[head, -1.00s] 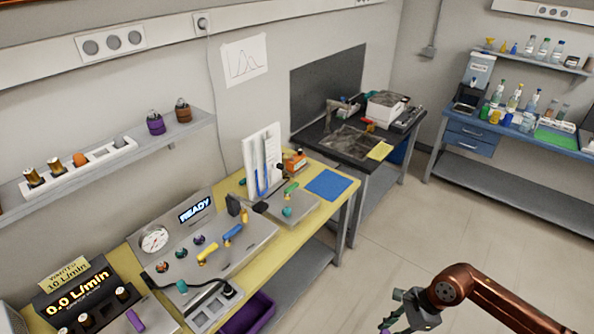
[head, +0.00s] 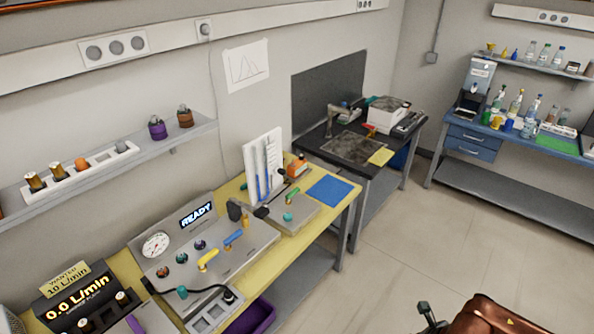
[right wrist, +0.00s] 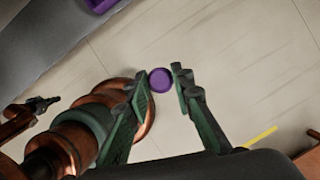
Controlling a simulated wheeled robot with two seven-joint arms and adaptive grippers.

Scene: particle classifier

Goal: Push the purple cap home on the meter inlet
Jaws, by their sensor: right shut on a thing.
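The purple cap (right wrist: 161,80) shows in the right wrist view as a round purple disc between the fingertips of my right gripper (right wrist: 160,82), which is shut on it. It is held over bare floor, away from the bench. In the head view only a dark fingertip piece of a gripper shows at the bottom edge, beside my copper arm. The flow meter (head: 87,297) stands at the lower left of the head view and reads 0.0 L/min. I cannot make out its inlet. A dark gripper, seemingly my left (right wrist: 38,104), shows small at the left of the wrist view; its jaws are unclear.
The yellow bench (head: 310,222) carries a sloped panel (head: 215,256) reading READY, with a gauge and coloured valve handles. A purple bin (head: 252,318) sits low at the bench front. A shelf (head: 180,137) hangs above. The floor to the right is clear.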

